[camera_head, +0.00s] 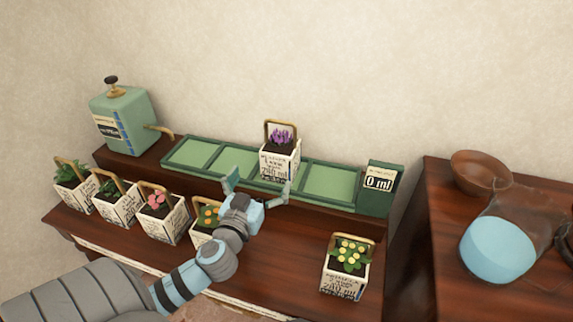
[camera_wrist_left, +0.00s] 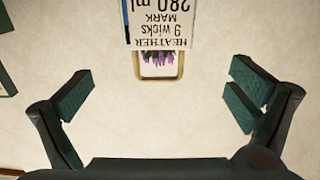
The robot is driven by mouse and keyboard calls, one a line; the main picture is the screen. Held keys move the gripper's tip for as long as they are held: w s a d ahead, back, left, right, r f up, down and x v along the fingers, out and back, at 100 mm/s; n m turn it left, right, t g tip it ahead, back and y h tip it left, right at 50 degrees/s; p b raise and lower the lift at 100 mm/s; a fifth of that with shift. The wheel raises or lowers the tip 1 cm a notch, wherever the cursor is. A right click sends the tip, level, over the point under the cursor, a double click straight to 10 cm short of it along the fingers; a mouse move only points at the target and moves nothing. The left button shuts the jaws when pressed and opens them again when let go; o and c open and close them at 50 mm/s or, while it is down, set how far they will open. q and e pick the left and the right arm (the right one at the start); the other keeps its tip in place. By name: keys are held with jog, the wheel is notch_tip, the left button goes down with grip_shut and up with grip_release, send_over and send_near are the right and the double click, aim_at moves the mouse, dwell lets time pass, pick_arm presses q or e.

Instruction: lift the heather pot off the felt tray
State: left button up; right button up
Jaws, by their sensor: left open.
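The heather pot (camera_head: 280,160) is a white box-shaped pot with purple flowers and a tan arched handle. It stands upright on the felt tray (camera_head: 332,182), a long green tray with several square compartments, in the third from the left. My left gripper (camera_head: 257,188) is open and empty in front of the pot, fingers spread toward it. My right gripper is not in view.
Several white flower pots stand on the wooden bench at left, one (camera_head: 203,222) partly behind my gripper. A yellow-flowered pot (camera_head: 346,265) stands at right. A "0 ml" display (camera_head: 378,183) ends the tray. A green tank (camera_head: 122,118) stands back left. A brown bowl (camera_head: 480,171) sits far right.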

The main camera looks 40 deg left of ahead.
aim_at(281, 145)
pick_arm(q)
jog(key=x, duration=1.4)
jog(key=shift+w+d+p, duration=0.15)
jog(key=shift+w+p, duration=0.1)
jog(key=shift+p, duration=0.15)
jog(key=shift+s+r, duration=0.1)
jog(key=c, duration=1.8)
jog(key=shift+c, duration=0.7)
jog(key=shift+r, duration=0.15)
